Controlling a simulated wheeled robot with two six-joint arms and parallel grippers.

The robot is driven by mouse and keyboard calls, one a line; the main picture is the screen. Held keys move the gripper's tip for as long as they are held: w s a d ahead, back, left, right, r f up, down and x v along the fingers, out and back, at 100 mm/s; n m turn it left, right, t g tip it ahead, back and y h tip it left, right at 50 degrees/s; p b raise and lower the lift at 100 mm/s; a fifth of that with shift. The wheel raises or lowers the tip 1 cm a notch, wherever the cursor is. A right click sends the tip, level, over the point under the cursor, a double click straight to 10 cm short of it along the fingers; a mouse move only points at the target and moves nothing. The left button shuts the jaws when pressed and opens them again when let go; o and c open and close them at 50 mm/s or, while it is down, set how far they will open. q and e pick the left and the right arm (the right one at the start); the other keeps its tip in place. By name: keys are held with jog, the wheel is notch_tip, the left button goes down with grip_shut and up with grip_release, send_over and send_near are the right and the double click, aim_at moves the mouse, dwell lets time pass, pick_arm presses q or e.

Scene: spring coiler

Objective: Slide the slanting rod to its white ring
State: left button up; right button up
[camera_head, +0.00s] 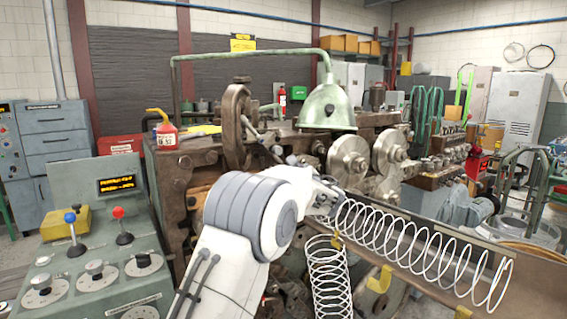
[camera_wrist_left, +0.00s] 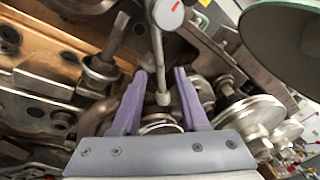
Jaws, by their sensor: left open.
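My left gripper (camera_wrist_left: 160,72) is open in the left wrist view, its two purple fingers spread apart. A slim grey rod (camera_wrist_left: 157,60) with a blunt end runs down between the fingertips in that view, likely the slanting rod. The fingers look apart from it, but I cannot tell the depth. In the head view my white left arm reaches the front of the machine, and its fingertips cannot be made out there. I cannot identify the white ring with certainty. My right gripper is not in view.
A pale dial with a red mark (camera_wrist_left: 167,14) sits near the rod's upper part. Large steel discs (camera_head: 348,158) and a green lamp (camera_head: 328,106) stand close to the arm. Wire springs (camera_head: 420,245) lie at right. A control panel (camera_head: 95,250) stands at left.

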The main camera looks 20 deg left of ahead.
pick_arm(q)
jog(key=shift+p+x, duration=0.6)
jog(key=shift+x, duration=1.55)
grip_shut()
